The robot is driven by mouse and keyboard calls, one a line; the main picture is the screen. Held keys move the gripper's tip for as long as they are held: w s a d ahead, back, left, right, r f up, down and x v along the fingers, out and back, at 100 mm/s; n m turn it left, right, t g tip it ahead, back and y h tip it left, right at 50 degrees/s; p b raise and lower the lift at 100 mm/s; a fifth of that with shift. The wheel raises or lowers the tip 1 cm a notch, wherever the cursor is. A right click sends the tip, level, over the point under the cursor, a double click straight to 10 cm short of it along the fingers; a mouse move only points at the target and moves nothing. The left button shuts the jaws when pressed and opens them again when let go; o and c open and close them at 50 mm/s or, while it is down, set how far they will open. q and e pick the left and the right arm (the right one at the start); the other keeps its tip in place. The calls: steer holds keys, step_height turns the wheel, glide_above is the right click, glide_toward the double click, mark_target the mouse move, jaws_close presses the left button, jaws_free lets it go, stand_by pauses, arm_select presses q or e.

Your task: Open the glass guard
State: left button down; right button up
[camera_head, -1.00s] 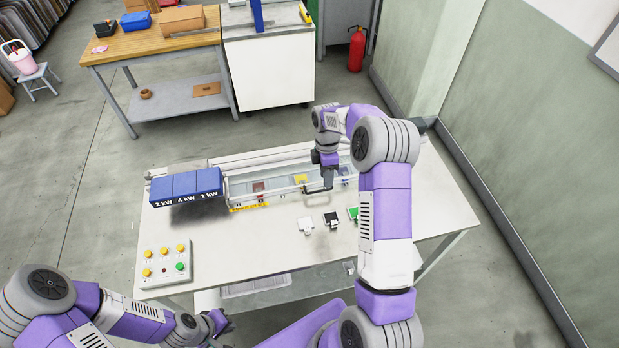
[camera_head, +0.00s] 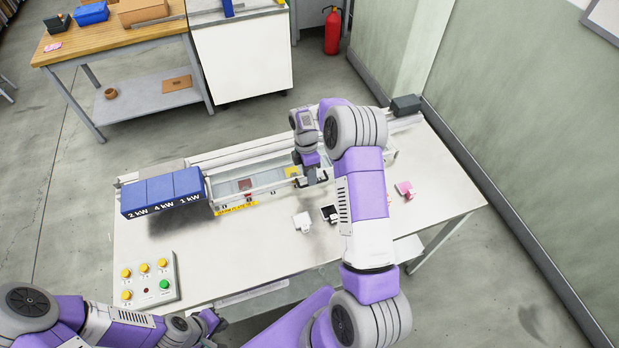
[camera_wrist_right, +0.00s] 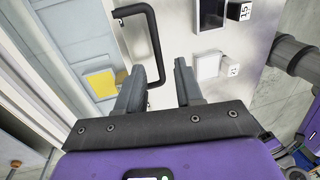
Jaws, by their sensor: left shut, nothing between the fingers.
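The glass guard (camera_head: 268,188) is a long clear panel in a pale frame along the front of the trough on the white table. Its black bar handle (camera_wrist_right: 154,40) shows in the right wrist view; in the head view my right gripper largely hides it. My right gripper (camera_head: 313,182) is at the guard's front edge. In the right wrist view its fingers (camera_wrist_right: 160,72) are open, and the handle's long bar appears between them; I cannot tell whether it is at fingertip depth. My left gripper (camera_head: 216,322) is shut and empty, low in front of the table.
A blue box block (camera_head: 162,193) marked in kW stands left of the guard. A button panel (camera_head: 149,278) is at the table's front left. White (camera_head: 302,222), black (camera_head: 329,213) and pink (camera_head: 405,189) pieces lie in front. The table's middle left is clear.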

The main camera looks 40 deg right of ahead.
steer(key=shift+x, duration=1)
steer(key=shift+f, duration=0.15)
steer(key=shift+c, duration=0.2)
jaws_close()
stand_by(0.4)
